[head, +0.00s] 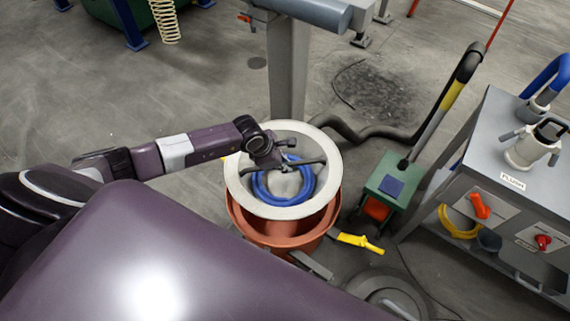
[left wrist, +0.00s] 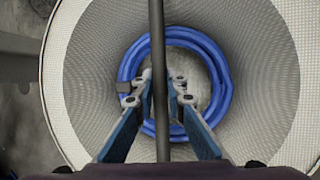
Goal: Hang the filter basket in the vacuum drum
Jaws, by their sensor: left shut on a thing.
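The filter basket (head: 237,184) has a wide pale rim, mesh walls and a dark bar handle across its mouth. In the left wrist view its mesh wall (left wrist: 262,60) surrounds a blue coil. My left gripper (head: 283,163) reaches in over the rim and is shut on the bar handle (left wrist: 158,60), which runs between its fingers (left wrist: 159,100). The orange vacuum drum (head: 270,233) is below the basket. The rim covers most of the drum's mouth, and the drum shows at the front and right. The basket appears raised above the drum. My right gripper is not in view.
A blue coiled hose (head: 262,190) shows inside the basket. A grey post (head: 288,75) stands just behind. A green floor unit (head: 393,188) with a black hose stands to the right, beside a grey bench (head: 500,165). A yellow handle (head: 360,242) sticks out beside the drum.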

